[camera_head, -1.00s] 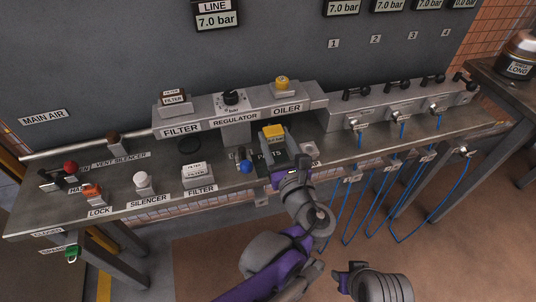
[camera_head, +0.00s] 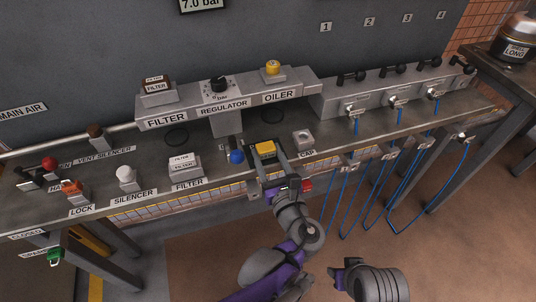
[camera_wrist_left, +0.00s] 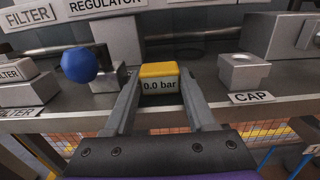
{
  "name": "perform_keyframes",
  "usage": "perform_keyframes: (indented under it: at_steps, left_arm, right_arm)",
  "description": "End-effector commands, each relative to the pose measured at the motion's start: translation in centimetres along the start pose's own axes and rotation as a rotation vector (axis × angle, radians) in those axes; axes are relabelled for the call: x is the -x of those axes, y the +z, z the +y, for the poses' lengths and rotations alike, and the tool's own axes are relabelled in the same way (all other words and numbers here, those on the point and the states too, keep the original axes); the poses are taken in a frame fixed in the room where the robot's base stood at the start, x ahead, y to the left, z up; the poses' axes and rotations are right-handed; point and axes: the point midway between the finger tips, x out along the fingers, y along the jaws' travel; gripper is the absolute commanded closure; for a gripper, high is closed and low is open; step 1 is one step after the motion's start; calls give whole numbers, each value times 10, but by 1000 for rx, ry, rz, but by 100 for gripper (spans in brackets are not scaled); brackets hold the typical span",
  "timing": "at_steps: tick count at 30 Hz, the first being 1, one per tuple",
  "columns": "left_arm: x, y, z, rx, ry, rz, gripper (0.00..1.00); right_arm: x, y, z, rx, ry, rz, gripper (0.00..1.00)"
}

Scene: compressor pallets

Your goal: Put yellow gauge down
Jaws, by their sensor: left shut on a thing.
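The yellow gauge (camera_head: 265,149) is a small block with a yellow top, and its face reads 0.0 bar in the left wrist view (camera_wrist_left: 159,84). My left gripper (camera_head: 268,153) is shut on it, one finger on each side. It is at the front part of the bench (camera_head: 343,138), below the oiler. I cannot tell whether its underside touches the bench top. In the left wrist view, the gripper fingers (camera_wrist_left: 160,92) hold it upright. My right gripper is not in view.
A blue knob (camera_head: 236,157) stands close to the left of the gauge. The cap block (camera_head: 303,139) is to the right. The filter, regulator and oiler unit (camera_head: 224,104) rises behind. A filter block (camera_head: 185,165) and silencer (camera_head: 126,179) stand left. Blue hoses (camera_head: 382,185) hang at the right.

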Motion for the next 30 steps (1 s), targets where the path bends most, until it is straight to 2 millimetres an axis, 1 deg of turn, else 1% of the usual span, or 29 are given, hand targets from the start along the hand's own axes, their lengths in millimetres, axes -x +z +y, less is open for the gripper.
perform_keyframes:
  at_steps: [3,4,8,9,16,19,20,23,30]
  left_arm:
    - [0,-4,0,0,0,0,100]
    - [0,-4,0,0,0,0,38]
    - [0,-3,0,0,0,0,15]
    - [0,-3,0,0,0,0,14]
    - [0,-3,0,0,0,0,14]
    - [0,2,0,0,0,0,14]
    - [3,1,0,1,-1,0,14]
    - [18,1,-1,2,-4,0,14]
    - [71,2,-2,2,-5,0,14]
  right_arm:
    - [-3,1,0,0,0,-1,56]
    - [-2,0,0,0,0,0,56]
    - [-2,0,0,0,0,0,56]
    - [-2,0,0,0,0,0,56]
    - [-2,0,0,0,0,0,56]
    - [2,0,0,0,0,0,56]
    - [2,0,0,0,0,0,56]
    - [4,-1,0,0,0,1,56]
    - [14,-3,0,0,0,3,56]
